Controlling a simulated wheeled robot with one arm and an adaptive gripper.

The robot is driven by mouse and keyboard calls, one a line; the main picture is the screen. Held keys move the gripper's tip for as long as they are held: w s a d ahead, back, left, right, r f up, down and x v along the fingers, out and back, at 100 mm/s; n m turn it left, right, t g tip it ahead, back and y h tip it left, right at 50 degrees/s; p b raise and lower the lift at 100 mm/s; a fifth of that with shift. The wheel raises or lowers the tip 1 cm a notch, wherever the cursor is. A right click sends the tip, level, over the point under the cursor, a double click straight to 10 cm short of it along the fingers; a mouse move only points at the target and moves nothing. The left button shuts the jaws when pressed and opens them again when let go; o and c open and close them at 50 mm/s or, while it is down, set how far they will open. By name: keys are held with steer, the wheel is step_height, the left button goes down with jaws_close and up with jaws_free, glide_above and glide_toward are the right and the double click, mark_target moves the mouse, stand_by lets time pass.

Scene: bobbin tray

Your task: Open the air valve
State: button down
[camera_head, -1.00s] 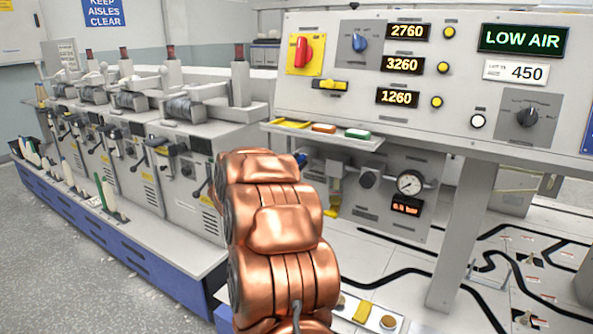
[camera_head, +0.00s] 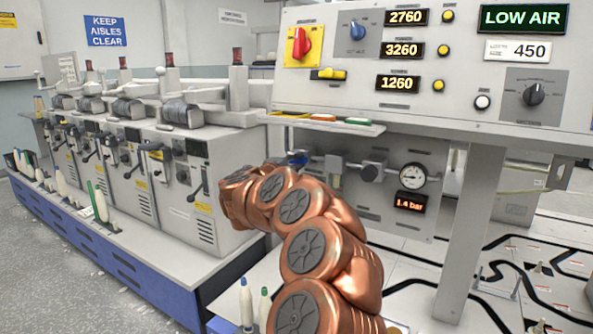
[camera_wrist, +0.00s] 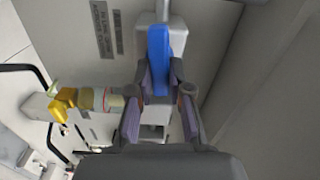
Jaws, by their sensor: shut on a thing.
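The air valve's blue handle (camera_wrist: 158,50) stands lengthwise between the fingers of my gripper (camera_wrist: 159,78) in the wrist view. The fingers are shut on the handle, one on each side. In the head view, a small blue part of the valve (camera_head: 298,158) shows on the pipework under the console, just beyond my copper arm. My gripper is hidden behind the arm there. The round pressure gauge (camera_head: 412,176) and the display below it (camera_head: 410,202), reading 1.4 bar, are to the right. The green LOW AIR sign (camera_head: 523,18) is lit.
The console shelf (camera_head: 325,123) overhangs the valve panel. In the wrist view, a yellow-tipped fitting (camera_wrist: 68,103) juts out left of my gripper. A support post (camera_head: 466,235) stands at the right. Bobbins (camera_head: 246,300) stand below my arm.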

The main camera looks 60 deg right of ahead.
steer(key=shift+f+m+b, duration=0.2)
steer(key=shift+m+b, duration=0.25)
steer(key=shift+m, duration=0.25)
steer(key=c, duration=1.1)
jaws_free()
steer(key=shift+r, duration=0.1)
steer(key=a, duration=1.2)
steer(key=shift+s, duration=0.25)
